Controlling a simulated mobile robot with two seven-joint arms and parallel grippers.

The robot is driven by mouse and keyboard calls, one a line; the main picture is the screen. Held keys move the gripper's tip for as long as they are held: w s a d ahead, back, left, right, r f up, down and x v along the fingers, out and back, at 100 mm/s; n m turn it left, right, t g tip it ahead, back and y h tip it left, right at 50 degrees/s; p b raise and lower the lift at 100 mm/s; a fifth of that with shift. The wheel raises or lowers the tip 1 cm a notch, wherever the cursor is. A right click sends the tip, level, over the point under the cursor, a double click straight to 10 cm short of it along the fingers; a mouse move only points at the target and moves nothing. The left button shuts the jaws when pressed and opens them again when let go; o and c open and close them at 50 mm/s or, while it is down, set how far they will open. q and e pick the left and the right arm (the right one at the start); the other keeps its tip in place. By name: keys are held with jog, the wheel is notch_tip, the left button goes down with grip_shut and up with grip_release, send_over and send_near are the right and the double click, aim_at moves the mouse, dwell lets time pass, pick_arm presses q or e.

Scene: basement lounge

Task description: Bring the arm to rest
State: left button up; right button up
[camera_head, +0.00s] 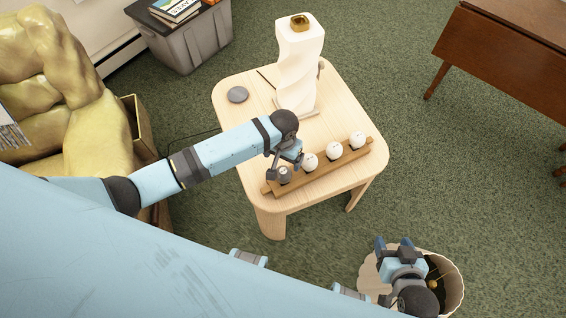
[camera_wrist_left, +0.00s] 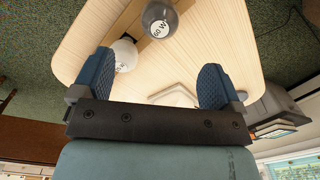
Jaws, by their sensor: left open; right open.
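My left arm reaches in from the left over the light wood side table (camera_head: 240,120). Its gripper (camera_head: 284,160) is open at the left end of a wooden rack (camera_head: 330,170). A grey bulb (camera_head: 284,175) sits at that end of the rack, close to the gripper. White bulbs (camera_head: 333,150) stand in a row to its right. In the left wrist view, the open fingers (camera_wrist_left: 155,80) hold nothing; the grey bulb (camera_wrist_left: 160,20), marked 60 W, lies beyond them, and a white bulb (camera_wrist_left: 125,55) shows beside one finger. My right gripper (camera_head: 393,245) is open and empty at the lower right.
A twisted white lamp (camera_head: 300,60) and a grey disc (camera_head: 238,94) stand on the table. A woven basket (camera_head: 455,285) is beside my right gripper. A sofa (camera_head: 60,80), a grey bin (camera_head: 190,45) and a brown table (camera_head: 510,50) stand around. Green carpet is free at right.

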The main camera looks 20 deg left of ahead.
pick_arm(q)
jog(key=shift+r, duration=0.65)
